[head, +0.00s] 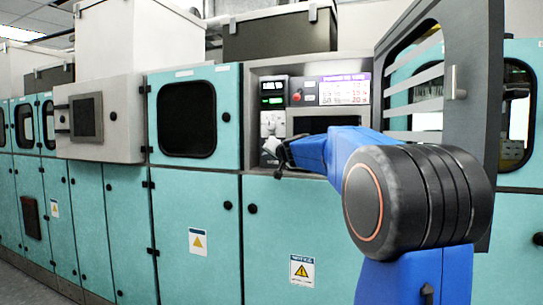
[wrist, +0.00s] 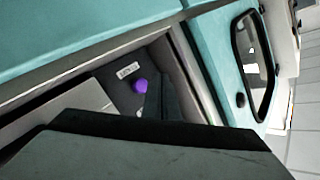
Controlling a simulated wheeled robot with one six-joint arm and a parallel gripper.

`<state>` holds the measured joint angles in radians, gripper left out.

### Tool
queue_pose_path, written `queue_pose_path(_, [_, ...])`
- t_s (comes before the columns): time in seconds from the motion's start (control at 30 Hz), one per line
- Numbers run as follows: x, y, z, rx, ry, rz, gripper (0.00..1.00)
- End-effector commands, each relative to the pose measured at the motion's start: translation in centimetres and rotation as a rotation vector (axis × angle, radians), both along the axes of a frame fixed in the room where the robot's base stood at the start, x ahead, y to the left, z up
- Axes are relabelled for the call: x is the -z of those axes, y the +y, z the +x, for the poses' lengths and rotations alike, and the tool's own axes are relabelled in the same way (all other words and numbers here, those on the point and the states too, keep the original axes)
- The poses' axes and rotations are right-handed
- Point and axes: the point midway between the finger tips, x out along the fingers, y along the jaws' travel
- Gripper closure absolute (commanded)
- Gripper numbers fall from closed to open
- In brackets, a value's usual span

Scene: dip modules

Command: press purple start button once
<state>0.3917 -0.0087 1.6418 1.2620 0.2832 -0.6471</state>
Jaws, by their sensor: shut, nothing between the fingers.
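The purple button (wrist: 140,85) is a small round knob on a dark panel below a white label, near the middle of the wrist view. I cannot make it out in the head view, where my arm and gripper are in front of part of the recess. My gripper (head: 270,150) is shut and empty, at the left part of the open cabinet recess. In the wrist view a dark wedge lies just right of the button; I cannot tell whether the gripper touches the button.
The recess holds a display (head: 344,90) with a purple header and a red button (head: 297,97). A grey cabinet door (head: 476,80) stands open at the right. Teal cabinets (head: 200,215) line the wall. A grey box (head: 125,117) juts out at the left.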

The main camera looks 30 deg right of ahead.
Motion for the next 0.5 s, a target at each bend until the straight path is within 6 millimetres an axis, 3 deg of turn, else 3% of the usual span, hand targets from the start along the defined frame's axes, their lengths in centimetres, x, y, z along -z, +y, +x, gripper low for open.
queue_pose_path(0.23, [0.0,-1.7,1.3,0.001,-0.001,0.001,1.0])
queue_pose_path(0.5, [0.0,-2.1,1.7,-0.001,-0.001,0.0,1.0])
